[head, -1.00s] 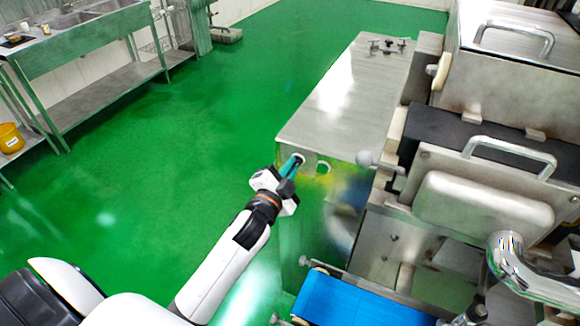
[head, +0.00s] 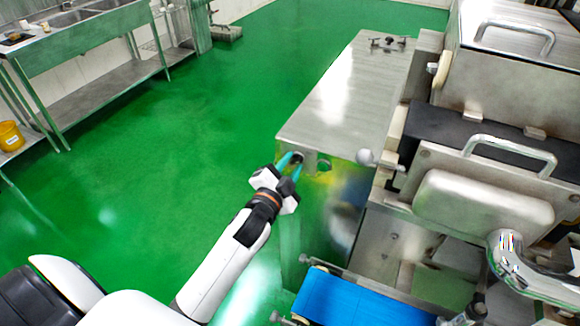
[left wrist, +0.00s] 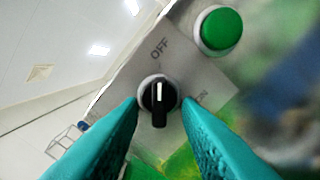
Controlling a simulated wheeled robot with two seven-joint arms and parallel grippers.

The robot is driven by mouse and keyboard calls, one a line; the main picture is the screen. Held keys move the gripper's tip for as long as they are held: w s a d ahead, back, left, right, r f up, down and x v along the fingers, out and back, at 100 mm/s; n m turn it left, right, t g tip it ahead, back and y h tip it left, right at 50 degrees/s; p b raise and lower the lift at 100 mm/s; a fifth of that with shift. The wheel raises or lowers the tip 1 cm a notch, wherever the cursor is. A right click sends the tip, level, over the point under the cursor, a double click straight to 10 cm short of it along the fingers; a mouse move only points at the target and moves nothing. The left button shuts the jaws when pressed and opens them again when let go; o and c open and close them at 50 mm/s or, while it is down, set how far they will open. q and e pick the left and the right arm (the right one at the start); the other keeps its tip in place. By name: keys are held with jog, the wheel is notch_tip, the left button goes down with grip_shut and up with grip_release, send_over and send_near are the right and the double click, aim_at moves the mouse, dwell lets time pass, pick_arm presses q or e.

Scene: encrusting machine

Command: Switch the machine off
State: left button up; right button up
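The black rotary switch (left wrist: 159,97) with a white line sits on the machine's metal panel (left wrist: 215,82), between an OFF label above and a fainter ON label at lower right. Its white line stands upright in the left wrist view, towards OFF. My left gripper (left wrist: 161,102) has its teal fingers open, one on each side of the switch; I cannot tell whether they touch it. In the head view my left gripper (head: 292,165) is at the near end of the machine's cabinet (head: 345,95). My right gripper is not in view.
A green button (left wrist: 221,30) sits beside the switch. The machine's blue conveyor belt (head: 355,300) and metal housing (head: 485,205) lie to the right of my left arm. Green floor (head: 170,150) is clear to the left, with a steel sink table (head: 85,30) farther off.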

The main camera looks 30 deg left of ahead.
pick_arm(q)
jog(key=shift+s, duration=0.1)
jog(key=s+b, duration=0.3)
jog(key=s, duration=0.8)
jog(key=shift+s+d, duration=0.35)
jog(key=shift+s, duration=0.05)
